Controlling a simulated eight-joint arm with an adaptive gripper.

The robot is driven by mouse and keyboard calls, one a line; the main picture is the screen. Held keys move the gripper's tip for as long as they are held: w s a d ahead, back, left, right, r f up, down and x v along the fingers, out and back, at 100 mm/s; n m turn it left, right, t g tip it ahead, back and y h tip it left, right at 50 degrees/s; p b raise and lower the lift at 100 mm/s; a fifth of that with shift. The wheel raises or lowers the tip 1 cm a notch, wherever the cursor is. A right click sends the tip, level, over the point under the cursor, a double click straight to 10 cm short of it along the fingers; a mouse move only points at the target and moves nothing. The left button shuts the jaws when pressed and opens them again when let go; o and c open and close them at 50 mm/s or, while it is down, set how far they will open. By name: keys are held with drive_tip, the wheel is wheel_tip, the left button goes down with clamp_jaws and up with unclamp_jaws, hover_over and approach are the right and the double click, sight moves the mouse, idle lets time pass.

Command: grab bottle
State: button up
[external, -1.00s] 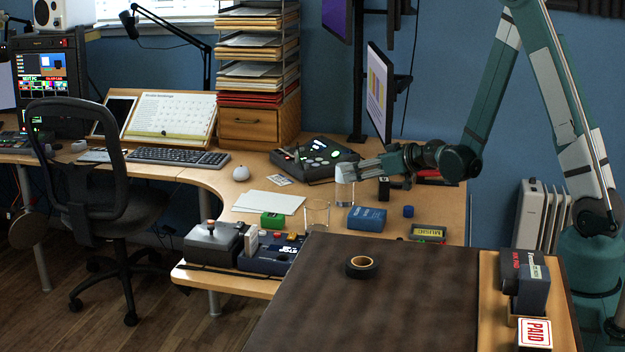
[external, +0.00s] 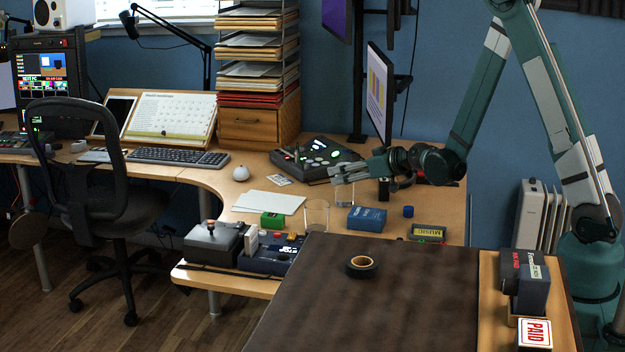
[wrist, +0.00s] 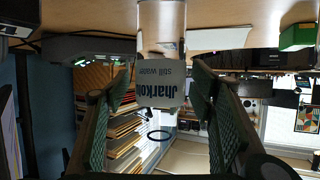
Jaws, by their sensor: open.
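The bottle (external: 345,194) is a clear, pale cylinder standing on the wooden desk; my gripper hides its upper part in the external view. In the wrist view the bottle (wrist: 161,32) appears upside down, its grey label reading "Jharkol still water". My gripper (external: 342,174) is level, pointing left at the height of the bottle's upper part. In the wrist view my gripper (wrist: 161,84) is open, one green-padded finger on each side of the bottle, with gaps visible on both sides. How deep the bottle sits between the fingers is hard to tell.
A control console (external: 317,158) stands behind the bottle and a monitor (external: 378,95) behind it to the right. A clear glass (external: 317,213), blue box (external: 367,218), green box (external: 272,219) and small blue cap (external: 408,211) are nearby in front. White paper (external: 268,203) lies to the left.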

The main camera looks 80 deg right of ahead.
drive_tip(key=shift+w, duration=0.15)
idle(0.4)
drive_tip(key=c, duration=1.1)
